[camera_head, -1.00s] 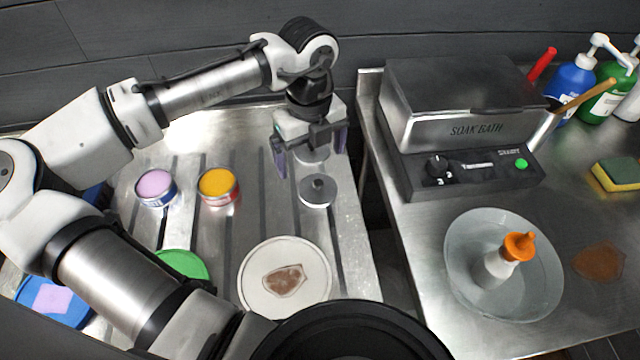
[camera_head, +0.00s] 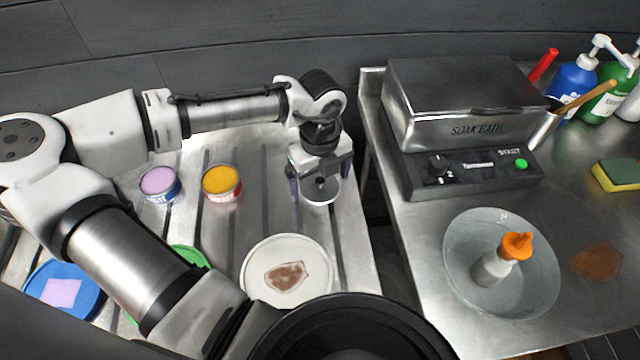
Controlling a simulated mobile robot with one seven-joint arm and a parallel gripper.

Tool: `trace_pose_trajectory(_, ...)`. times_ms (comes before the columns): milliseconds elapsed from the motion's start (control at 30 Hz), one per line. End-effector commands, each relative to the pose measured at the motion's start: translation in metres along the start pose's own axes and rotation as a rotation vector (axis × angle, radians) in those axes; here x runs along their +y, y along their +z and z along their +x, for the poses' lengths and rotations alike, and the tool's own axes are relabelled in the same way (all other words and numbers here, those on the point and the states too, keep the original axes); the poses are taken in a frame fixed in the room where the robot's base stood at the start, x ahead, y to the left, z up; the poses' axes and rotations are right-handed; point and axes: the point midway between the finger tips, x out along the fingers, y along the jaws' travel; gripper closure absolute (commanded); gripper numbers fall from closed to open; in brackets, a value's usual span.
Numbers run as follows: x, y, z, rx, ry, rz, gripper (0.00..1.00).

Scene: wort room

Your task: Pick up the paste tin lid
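The paste tin lid appears to be the round metal disc with a small knob (camera_head: 320,191) on the grooved steel surface, right of the two tins. My gripper (camera_head: 319,178) points down over it, its dark fingers apart on the left and right of the disc. The fingers look open; contact with the rim cannot be made out. The gripper covers the disc's far part. An open tin of purple paste (camera_head: 160,184) and one of yellow paste (camera_head: 222,183) stand to the left.
A white plate with a brown stain (camera_head: 257,291) lies nearer. A blue lid-like disc (camera_head: 85,303) and a partly hidden green disc (camera_head: 190,255) lie left. Beyond a gap, the right counter holds the soak bath (camera_head: 465,125) and a bowl with a bottle (camera_head: 460,275).

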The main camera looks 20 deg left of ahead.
Motion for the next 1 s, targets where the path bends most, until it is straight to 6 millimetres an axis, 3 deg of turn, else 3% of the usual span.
trace_pose_trajectory(67,0.0,0.0,0.0,0.0,0.0,0.0,0.14)
trace_pose_trajectory(333,0.0,0.0,0.0,0.0,0.0,0.0,0.49)
trace_pose_trajectory(767,-0.001,0.001,-0.011,-0.001,-0.002,-0.001,0.49)
trace_pose_trajectory(867,0.0,0.001,-0.026,-0.001,-0.003,-0.002,0.49)
trace_pose_trajectory(1000,0.0,0.001,-0.06,-0.001,-0.004,0.0,0.49)
